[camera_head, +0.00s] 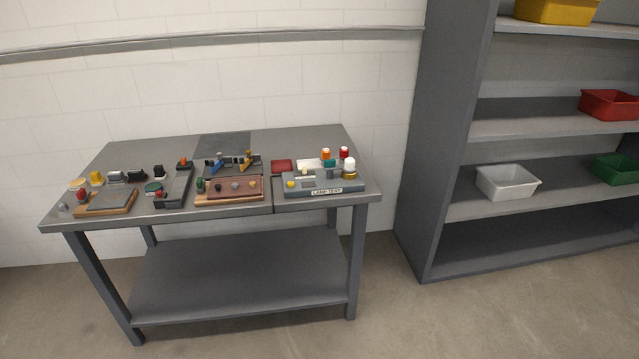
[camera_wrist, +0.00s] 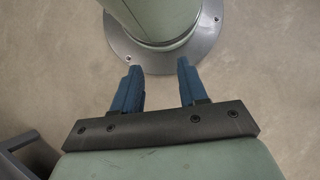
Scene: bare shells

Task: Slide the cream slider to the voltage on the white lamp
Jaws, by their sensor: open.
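The grey lamp test unit (camera_head: 290,193) sits at the front right of the table, with a label reading LAMP TEST on its front. A white lamp (camera_head: 349,167) stands at its right end. A small cream knob (camera_head: 305,173) shows at the unit's back left, and appears to be the cream slider. Any voltage marking is too small to read. My gripper (camera_wrist: 159,88) shows only in the wrist view. Its two blue fingers are apart with nothing between them, over bare floor and my own base. It is away from the table.
The grey table (camera_head: 240,275) also holds a wooden-based block (camera_head: 107,203), a dark lever unit (camera_head: 172,190), a brown panel (camera_head: 235,188) and several small coloured parts. An orange-topped lamp (camera_head: 326,154) and a red-topped one (camera_head: 344,153) stand behind the unit. Shelving with bins (camera_head: 507,182) stands right.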

